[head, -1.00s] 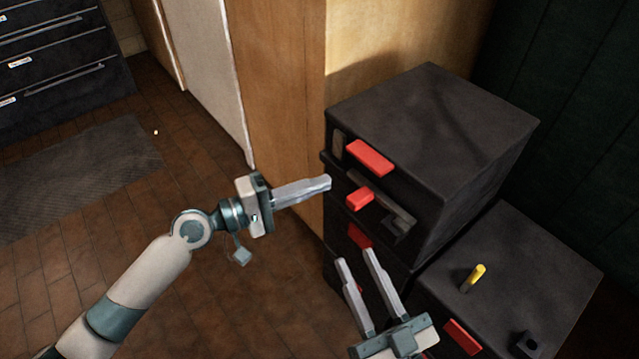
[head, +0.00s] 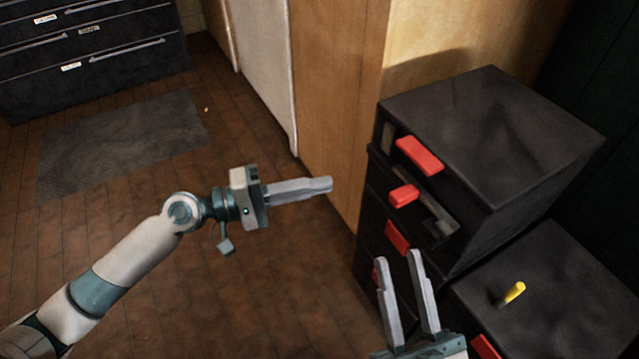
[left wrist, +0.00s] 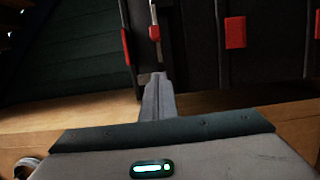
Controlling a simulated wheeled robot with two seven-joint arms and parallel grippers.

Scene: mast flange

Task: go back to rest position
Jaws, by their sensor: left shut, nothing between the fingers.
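My left gripper (head: 328,185) is shut and empty in the head view, held in the air over the brown floor, left of the dark cabinet and apart from it. In the left wrist view its closed fingers (left wrist: 157,82) point toward the cabinet front with its red handles. My right gripper (head: 396,258) is at the lower right of the head view. Its two fingers stand apart with nothing between them, in front of the cabinet's lower part.
The tall dark cabinet (head: 490,125) has several red handles, and one upper drawer (head: 436,213) stands slightly out. A lower dark block (head: 570,270) beside it carries a yellow peg (head: 515,292). A grey mat (head: 120,140) and dark drawers (head: 90,50) lie at the back left. Open floor is at left.

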